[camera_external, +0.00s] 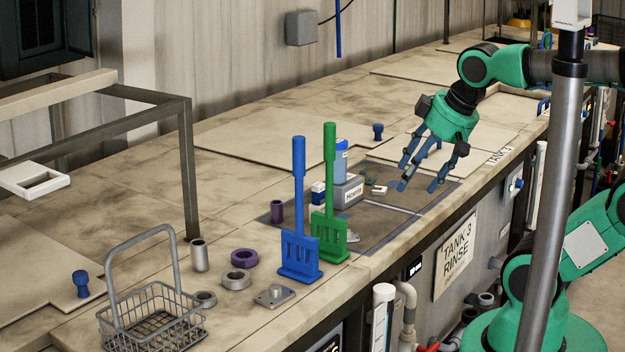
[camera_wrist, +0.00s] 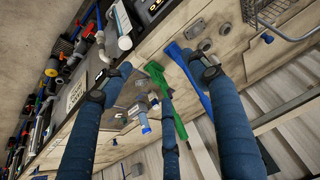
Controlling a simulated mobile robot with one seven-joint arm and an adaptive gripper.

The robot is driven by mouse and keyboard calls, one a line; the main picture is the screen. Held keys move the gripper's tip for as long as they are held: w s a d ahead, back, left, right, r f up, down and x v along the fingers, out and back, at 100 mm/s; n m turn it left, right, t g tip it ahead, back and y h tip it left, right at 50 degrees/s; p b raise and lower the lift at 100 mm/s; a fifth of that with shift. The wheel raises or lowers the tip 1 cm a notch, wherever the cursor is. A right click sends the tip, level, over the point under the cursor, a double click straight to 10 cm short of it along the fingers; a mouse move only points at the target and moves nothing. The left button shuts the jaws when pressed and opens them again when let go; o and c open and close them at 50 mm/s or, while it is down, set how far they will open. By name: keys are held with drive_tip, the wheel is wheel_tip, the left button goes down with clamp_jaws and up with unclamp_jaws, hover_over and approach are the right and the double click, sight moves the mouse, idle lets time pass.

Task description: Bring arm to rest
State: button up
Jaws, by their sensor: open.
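My gripper (camera_external: 424,164) is open and empty above the counter (camera_external: 160,196), at the right end of the dark mat. Its blue fingers are spread and point down and to the left. My green arm (camera_external: 505,66) reaches in from the right. In the wrist view the spread fingers of my gripper (camera_wrist: 165,75) fill much of the picture, with nothing held between them. The green paddle tool (camera_wrist: 160,82) and the blue paddle tool (camera_wrist: 190,70) show beyond the fingers there.
The blue paddle (camera_external: 299,215) and green paddle (camera_external: 330,190) stand upright on the counter. A wire basket (camera_external: 150,318) stands at front left, near metal rings and a purple ring (camera_external: 244,258). A grey box (camera_external: 347,192) and small parts lie on the mat. A grey post (camera_external: 552,180) stands at right.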

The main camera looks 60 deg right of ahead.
wheel_tip(320, 180, down, 9)
drive_tip(key=b, duration=0.8)
